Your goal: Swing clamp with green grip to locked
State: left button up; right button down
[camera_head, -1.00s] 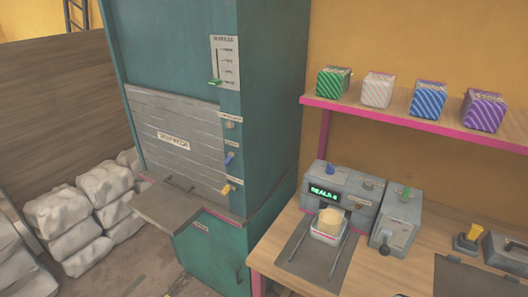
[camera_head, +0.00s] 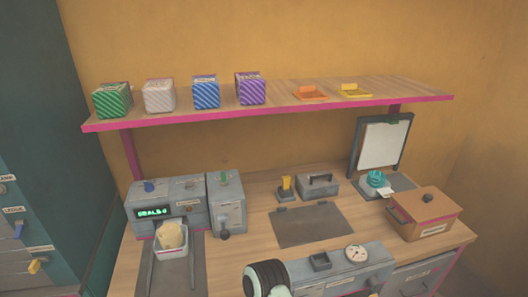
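I cannot pick out for certain a clamp with a green grip. A small green grip (camera_head: 224,176) stands upright on top of the grey box (camera_head: 227,208) beside the sealing machine (camera_head: 165,203); whether it is a clamp is unclear. The teal cabinet (camera_head: 30,130) is cut off at the left edge, showing a blue handle (camera_head: 18,230) and a yellow handle (camera_head: 36,266). Its upper part is out of view. Neither of my grippers is in view.
A shelf (camera_head: 270,113) holds several striped boxes. The bench has a dark mat (camera_head: 312,225), a brown box (camera_head: 426,213), a clipboard (camera_head: 380,145) and a grey unit with a dial (camera_head: 356,252). A black rounded part at the bottom edge is unidentified.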

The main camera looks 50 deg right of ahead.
aim_at(390, 120)
jog(key=z, duration=2.6)
